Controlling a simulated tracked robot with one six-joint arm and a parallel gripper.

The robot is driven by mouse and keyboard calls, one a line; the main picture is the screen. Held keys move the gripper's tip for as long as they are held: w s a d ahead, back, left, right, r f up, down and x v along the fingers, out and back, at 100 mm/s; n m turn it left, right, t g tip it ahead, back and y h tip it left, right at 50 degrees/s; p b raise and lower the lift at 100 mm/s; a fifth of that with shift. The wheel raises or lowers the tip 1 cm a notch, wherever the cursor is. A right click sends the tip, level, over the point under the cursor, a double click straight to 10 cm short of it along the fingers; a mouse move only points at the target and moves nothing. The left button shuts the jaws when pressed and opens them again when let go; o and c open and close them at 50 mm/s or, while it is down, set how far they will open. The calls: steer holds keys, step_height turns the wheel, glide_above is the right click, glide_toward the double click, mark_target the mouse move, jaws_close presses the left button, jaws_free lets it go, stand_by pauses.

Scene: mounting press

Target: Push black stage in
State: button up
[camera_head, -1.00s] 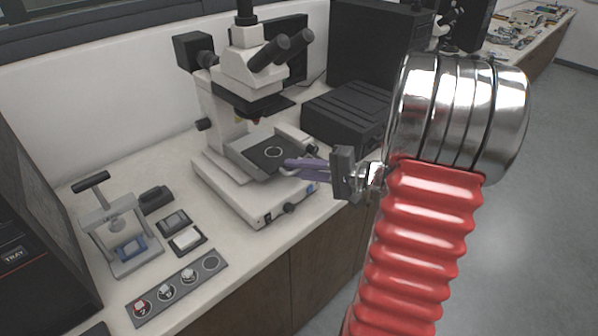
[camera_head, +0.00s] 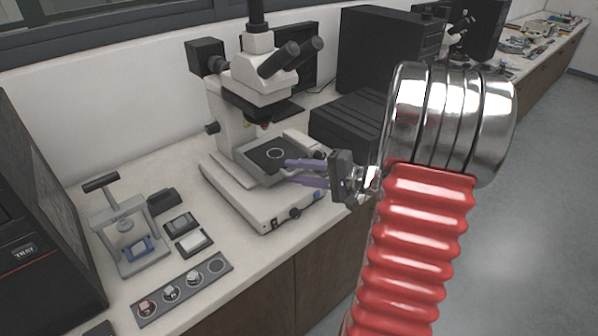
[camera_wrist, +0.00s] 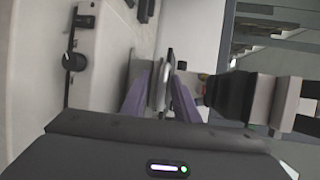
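The black stage (camera_head: 266,154) is a dark plate with a pale ring, sitting under the objectives of the white microscope (camera_head: 228,118). My gripper (camera_head: 287,172) is at the stage's right side, its two purple fingers pointing left toward it. The fingers are apart, one above the other in the head view. In the wrist view, my gripper (camera_wrist: 160,78) is open, with a thin plate edge between or just beyond the fingertips. Whether the fingers touch the stage I cannot tell.
A black box (camera_head: 347,127) stands behind my gripper. Left of the microscope are a small press (camera_head: 128,232), small trays (camera_head: 187,233) and a grey strip with round holders (camera_head: 180,288). The bench's front edge is close below the gripper.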

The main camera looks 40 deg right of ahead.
steer(key=shift+d+r, duration=0.1)
steer(key=v, duration=1.3)
steer(key=shift+s, duration=0.4)
steer(key=shift+d, duration=0.1)
steer(key=a+m+h, duration=0.1)
steer(key=a+h, duration=0.1)
steer(key=h, duration=0.1)
steer(key=s+a+m+t+h, duration=0.1)
steer(key=a+m+h, duration=0.1)
steer(key=a+h, duration=0.1)
steer(key=shift+s+r+m+t, duration=0.15)
steer(key=shift+m+t, duration=0.15)
